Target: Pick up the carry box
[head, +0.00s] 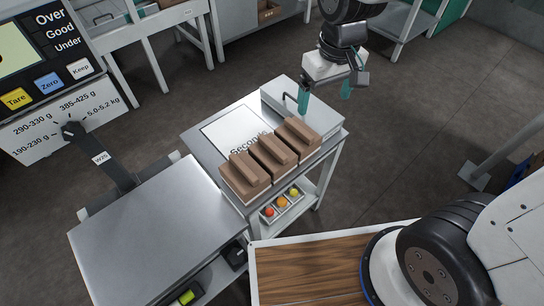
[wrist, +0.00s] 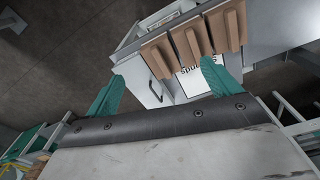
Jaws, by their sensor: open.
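A pale grey box (head: 275,92) with a dark bar handle stands at the back of a small metal stand. It also shows between the fingers in the wrist view (wrist: 144,84). Three brown blocks (head: 272,155) with raised ridges on top stand in a row in front of it. No label marks which of these is the carry box. My gripper (head: 325,94) is open and empty, with its teal fingers apart near the grey box's right end. Both fingers show in the wrist view (wrist: 163,85). I cannot tell the height gap.
A "Seconds" sign (head: 235,130) lies on the stand. Small tomatoes (head: 282,201) sit in a tray below. A bare metal table (head: 150,235) and a scale panel (head: 50,80) are at left, a wooden-topped surface (head: 310,270) in front.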

